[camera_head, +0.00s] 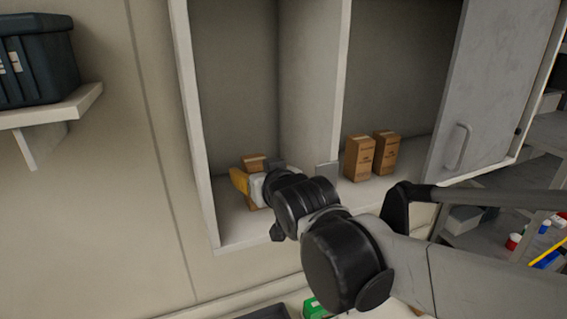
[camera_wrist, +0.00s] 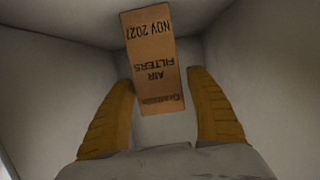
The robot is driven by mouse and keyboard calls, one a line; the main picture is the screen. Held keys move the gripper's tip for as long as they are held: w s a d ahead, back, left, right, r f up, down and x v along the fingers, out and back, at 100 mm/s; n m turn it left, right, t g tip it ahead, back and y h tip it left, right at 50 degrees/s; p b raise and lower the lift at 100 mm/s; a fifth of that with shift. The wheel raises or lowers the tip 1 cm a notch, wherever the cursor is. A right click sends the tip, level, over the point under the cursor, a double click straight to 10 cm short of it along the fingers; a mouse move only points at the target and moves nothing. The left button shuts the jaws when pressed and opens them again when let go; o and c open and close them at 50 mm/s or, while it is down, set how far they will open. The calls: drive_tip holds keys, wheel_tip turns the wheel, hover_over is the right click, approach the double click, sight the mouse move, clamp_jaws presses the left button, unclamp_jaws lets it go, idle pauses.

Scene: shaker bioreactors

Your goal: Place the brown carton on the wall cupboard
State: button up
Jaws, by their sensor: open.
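The brown carton (camera_head: 254,163) stands inside the left compartment of the wall cupboard (camera_head: 240,231), partly hidden behind my gripper (camera_head: 240,180). In the wrist view the carton (camera_wrist: 150,60) shows its printed face, with "AIR FILTERS" and "NOV 2027" upside down. My gripper also shows in the wrist view (camera_wrist: 162,112), its two yellow fingers apart on either side of the carton's near end. A gap shows between each finger and the carton. I cannot tell whether the carton's base rests fully on the cupboard floor.
Two similar cartons (camera_head: 360,158) (camera_head: 386,152) stand in the right compartment, past the divider (camera_head: 318,80). The cupboard door (camera_head: 487,85) hangs open at the right. A shelf (camera_head: 60,110) with a dark crate (camera_head: 38,60) is at the left. Cluttered shelving stands at far right.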

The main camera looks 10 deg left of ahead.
drive_tip(key=shift+s+r, duration=0.1)
drive_tip(key=shift+r, duration=0.1)
drive_tip(key=v, duration=1.1)
drive_tip(key=shift+s+d, duration=0.2)
drive_tip(key=shift+s, duration=0.15)
drive_tip(key=shift+r, duration=0.1)
idle(0.6)
